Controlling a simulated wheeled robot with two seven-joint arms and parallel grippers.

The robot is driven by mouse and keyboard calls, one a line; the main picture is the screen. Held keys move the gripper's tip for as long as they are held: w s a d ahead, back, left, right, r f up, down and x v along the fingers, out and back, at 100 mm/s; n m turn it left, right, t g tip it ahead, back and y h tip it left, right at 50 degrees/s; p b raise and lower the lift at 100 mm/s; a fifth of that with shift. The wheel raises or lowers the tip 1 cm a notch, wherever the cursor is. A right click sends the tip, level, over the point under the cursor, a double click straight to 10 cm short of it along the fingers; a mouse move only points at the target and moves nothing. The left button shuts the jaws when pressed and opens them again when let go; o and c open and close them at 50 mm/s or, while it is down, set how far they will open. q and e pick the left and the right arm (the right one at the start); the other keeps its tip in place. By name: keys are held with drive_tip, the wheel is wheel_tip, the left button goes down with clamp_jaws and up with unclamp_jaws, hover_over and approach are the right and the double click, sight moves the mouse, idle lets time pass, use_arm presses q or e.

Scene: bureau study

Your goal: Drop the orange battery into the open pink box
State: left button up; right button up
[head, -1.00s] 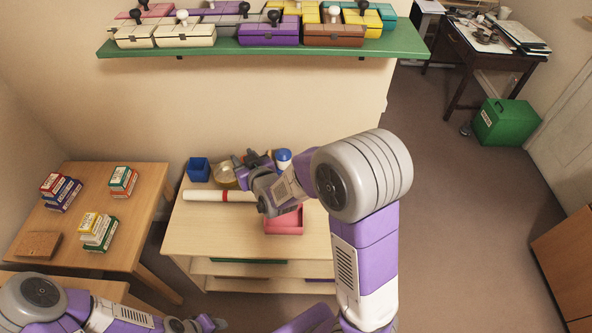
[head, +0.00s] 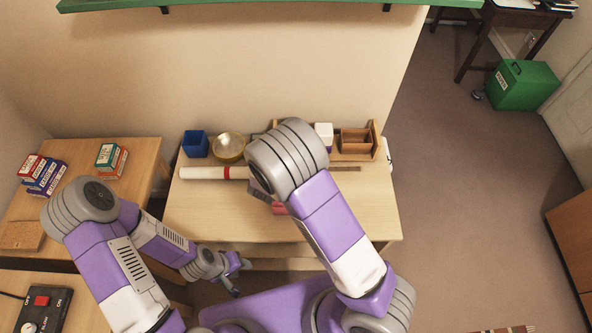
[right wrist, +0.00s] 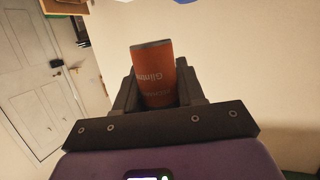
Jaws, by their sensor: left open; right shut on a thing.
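The orange battery (right wrist: 162,68), a cylinder with pale lettering and a grey rim, stands between the fingers of my right gripper (right wrist: 158,90) in the right wrist view. That gripper is shut on it. In the head view my right arm hides the right gripper and the battery. The pink box (head: 279,208) is on the wooden table, and only a small edge shows beside my right arm; its inside is hidden. My left gripper (head: 240,277) is open and empty, low in front of the table's front edge, away from the box.
On the table (head: 340,208) are a blue container (head: 196,144), a brass bowl (head: 229,147), a white roll with a red band (head: 205,173) and a wooden organiser (head: 355,141). A side table (head: 110,190) at left holds stacked small boxes.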

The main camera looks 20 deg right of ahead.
drive_tip(key=s+f+m+g+h+b, duration=0.2)
drive_tip(key=s+f+b, duration=0.2)
drive_tip(key=f+b, duration=0.3)
wheel_tip(320, 180, down, 6)
drive_tip(key=shift+a+r+m+h, duration=0.2)
drive_tip(key=shift+m+h, duration=0.1)
drive_tip(key=shift+m, duration=0.1)
drive_tip(key=shift+s, duration=0.1)
drive_tip(key=o, duration=1.2)
drive_tip(key=p+v, duration=0.2)
drive_tip(key=v, duration=0.5)
drive_tip(key=shift+s+a+r, duration=0.15)
drive_tip(key=shift+a+r, duration=0.05)
drive_tip(key=shift+r, duration=0.05)
